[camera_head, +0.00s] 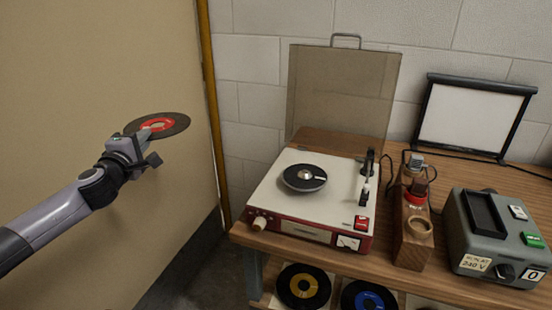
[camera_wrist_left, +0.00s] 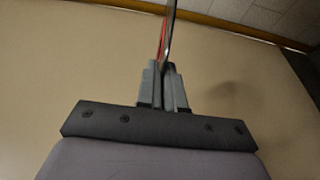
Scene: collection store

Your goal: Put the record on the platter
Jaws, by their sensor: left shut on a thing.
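A dark record with a red label (camera_head: 172,124) is held at the left of the head view, in front of the beige wall. My left gripper (camera_head: 146,140) is shut on its near edge. In the left wrist view the record (camera_wrist_left: 167,40) shows edge-on between the fingers (camera_wrist_left: 165,85). The record player (camera_head: 298,205) stands on the wooden table with its lid raised. Its round black platter (camera_head: 304,178) has a pale centre and a white mark. The tonearm (camera_head: 365,182) is at the platter's right. The held record is apart from the player, to its left. My right gripper is out of view.
A wooden block with round holders (camera_head: 412,240) stands right of the player, beside a grey box with buttons (camera_head: 490,240). A framed white panel (camera_head: 470,118) stands behind. Records with yellow (camera_head: 303,287) and blue (camera_head: 368,299) labels lie on the lower shelf. A yellow post (camera_head: 212,100) edges the beige wall.

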